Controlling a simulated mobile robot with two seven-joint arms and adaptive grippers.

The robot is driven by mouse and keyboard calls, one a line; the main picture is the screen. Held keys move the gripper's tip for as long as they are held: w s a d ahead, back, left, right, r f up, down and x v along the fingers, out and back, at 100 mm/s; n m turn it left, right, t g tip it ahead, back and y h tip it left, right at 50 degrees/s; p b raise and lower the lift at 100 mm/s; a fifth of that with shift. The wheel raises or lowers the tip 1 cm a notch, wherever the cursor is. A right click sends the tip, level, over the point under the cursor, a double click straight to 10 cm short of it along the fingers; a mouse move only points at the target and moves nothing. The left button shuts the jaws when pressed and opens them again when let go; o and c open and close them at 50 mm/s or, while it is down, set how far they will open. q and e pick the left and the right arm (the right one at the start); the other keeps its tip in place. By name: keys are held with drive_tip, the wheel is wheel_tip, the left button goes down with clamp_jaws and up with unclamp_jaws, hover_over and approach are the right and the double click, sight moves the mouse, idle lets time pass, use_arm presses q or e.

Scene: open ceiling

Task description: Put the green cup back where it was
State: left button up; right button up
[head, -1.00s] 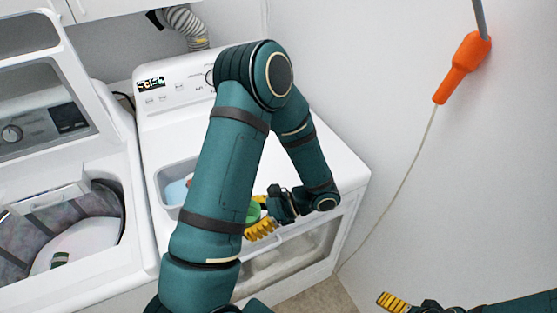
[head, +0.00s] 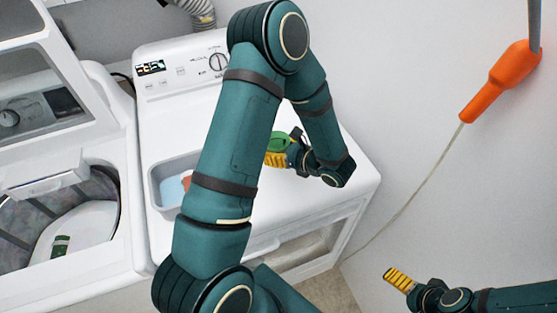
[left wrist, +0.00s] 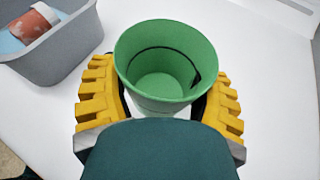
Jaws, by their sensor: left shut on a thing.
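The green cup (head: 277,142) is over the white top of the right-hand machine, partly hidden by my left arm in the head view. In the left wrist view the cup (left wrist: 160,50) is upright, open side up and empty. My left gripper (head: 275,159) is shut on it, with yellow fingers on both sides of the cup. Whether the cup's base touches the machine top is hard to tell. My right gripper (head: 398,279) is at the lower right, away from the machines; its yellow finger shows, but not its opening.
An open top-loading washer (head: 75,265) stands at the left, with a small green item (head: 60,246) inside. An orange handle (head: 500,80) hangs at the right wall.

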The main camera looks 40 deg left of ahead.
sight(278, 168)
use_arm(q)
drive_tip(key=shift+f, duration=2.45)
drive_tip(key=shift+f, duration=0.2)
drive_tip(key=o, duration=1.3)
